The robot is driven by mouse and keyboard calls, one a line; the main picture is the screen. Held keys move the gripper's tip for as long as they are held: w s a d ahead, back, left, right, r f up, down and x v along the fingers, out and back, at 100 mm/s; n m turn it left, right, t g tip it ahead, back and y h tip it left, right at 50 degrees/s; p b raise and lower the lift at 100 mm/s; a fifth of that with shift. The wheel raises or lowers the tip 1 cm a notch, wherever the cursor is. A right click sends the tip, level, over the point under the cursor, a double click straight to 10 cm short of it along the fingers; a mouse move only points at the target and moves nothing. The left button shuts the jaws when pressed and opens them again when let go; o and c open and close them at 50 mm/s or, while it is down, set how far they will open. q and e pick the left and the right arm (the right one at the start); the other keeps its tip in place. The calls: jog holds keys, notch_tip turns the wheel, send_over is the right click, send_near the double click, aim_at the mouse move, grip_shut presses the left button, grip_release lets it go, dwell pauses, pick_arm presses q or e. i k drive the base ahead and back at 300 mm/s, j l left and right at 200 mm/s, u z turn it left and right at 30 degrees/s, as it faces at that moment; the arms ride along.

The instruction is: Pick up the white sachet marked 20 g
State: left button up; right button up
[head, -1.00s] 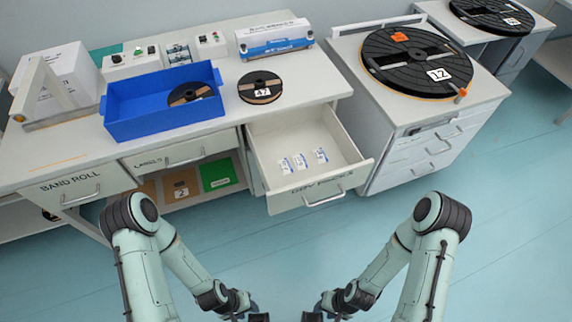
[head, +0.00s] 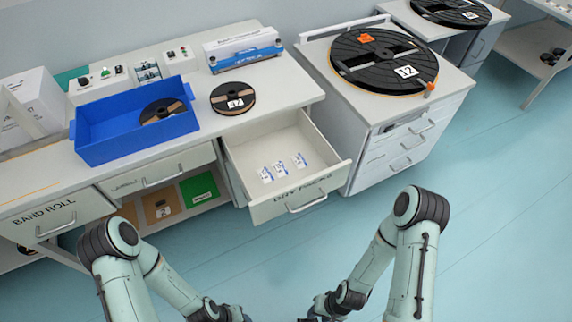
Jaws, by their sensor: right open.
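Several small white sachets with blue print lie in a row in the open drawer marked as dry packs (head: 258,211): a left one (head: 265,174), a middle one (head: 280,168) and a right one (head: 300,160). Their marks are too small to read, so I cannot tell which is the 20 g one. My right gripper (head: 316,310) is open and empty at the bottom edge, in front of the drawer and well apart from it. My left gripper (head: 240,314) is at the bottom edge too, its fingertips cut off.
A blue bin (head: 120,148) with a reel inside and a loose reel (head: 233,98) stand on the bench above the drawer. A cabinet with a large black reel marked 12 (head: 383,62) stands right of the drawer. The floor in front is clear.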

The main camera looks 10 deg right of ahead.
aim_at(298, 159)
jog(key=i+l, duration=0.15)
jog(key=l, duration=0.25)
jog(key=i+l, duration=0.2)
jog(key=l, duration=0.15)
jog(key=i+l, duration=0.15)
jog(key=l, duration=0.25)
jog(key=l+u, duration=0.15)
jog(key=u, duration=0.2)
jog(key=i+l+u, duration=0.1)
jog(key=u, duration=0.3)
jog(key=l+u, duration=0.35)
jog(key=i+j, duration=0.05)
jog(key=j, duration=0.05)
